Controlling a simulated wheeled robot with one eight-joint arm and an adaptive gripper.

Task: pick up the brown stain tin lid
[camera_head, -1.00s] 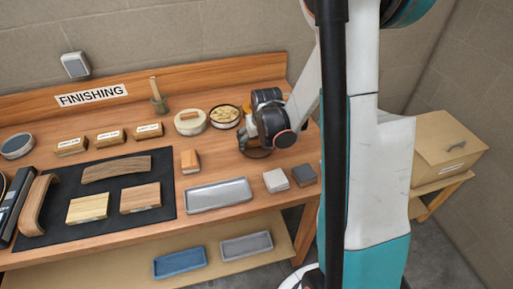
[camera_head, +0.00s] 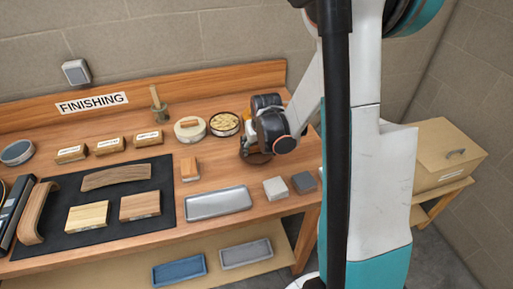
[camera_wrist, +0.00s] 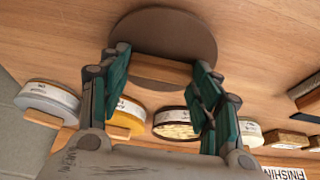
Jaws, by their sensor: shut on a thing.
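The brown stain tin lid (camera_wrist: 165,32) is a flat, dark brown disc with a straight wooden bar handle (camera_wrist: 160,70) across it, near the top of the wrist view. My gripper (camera_wrist: 161,66) is shut on this handle, one finger at each end of the bar. In the head view, my gripper (camera_head: 250,146) points down over the right part of the bench, with the brown lid (camera_head: 258,159) showing just under it. Whether the lid touches the bench or is slightly above it, I cannot tell.
A round bowl of pale pieces (camera_head: 224,123) and a round cream tin (camera_head: 190,129) stand left of my gripper on the bench. An amber-sided tin (camera_wrist: 128,113) is close to my fingers. A grey tray (camera_head: 218,202) and two small blocks (camera_head: 276,188) lie in front.

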